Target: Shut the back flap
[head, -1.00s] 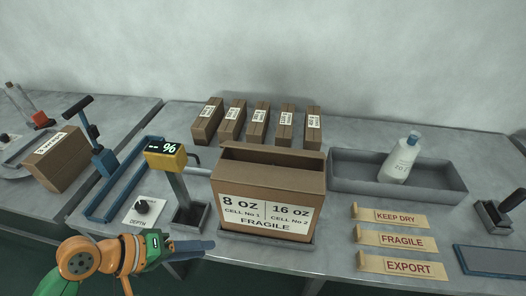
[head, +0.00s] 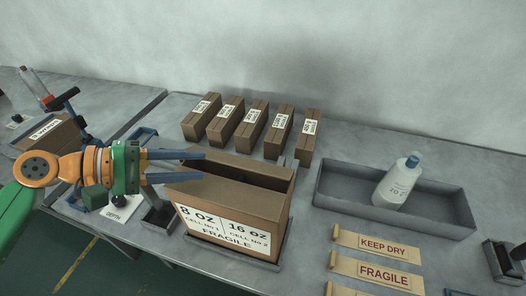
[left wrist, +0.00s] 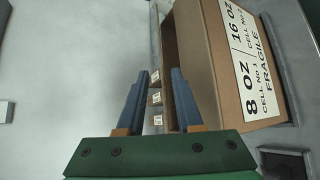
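The brown carton (head: 228,215) stands upright with its 8 OZ, 16 OZ and FRAGILE label facing me. Its front top panel (head: 225,195) lies flat, and a dark gap shows behind it. The back flap (head: 250,163) stands raised along the far edge of the gap. My left gripper (head: 203,166) is open and empty, its two blue fingers apart at the carton's upper left. In the left wrist view the open fingers (left wrist: 160,85) point alongside the carton (left wrist: 235,65); I cannot tell whether they touch it. My right gripper is not in view.
Several small labelled boxes (head: 250,128) stand in a row behind the carton. A grey tray (head: 445,221) with a white bottle (head: 397,182) is at the right. Label strips (head: 375,246) lie in front of it. The carton sits in a low grey holder (head: 283,240).

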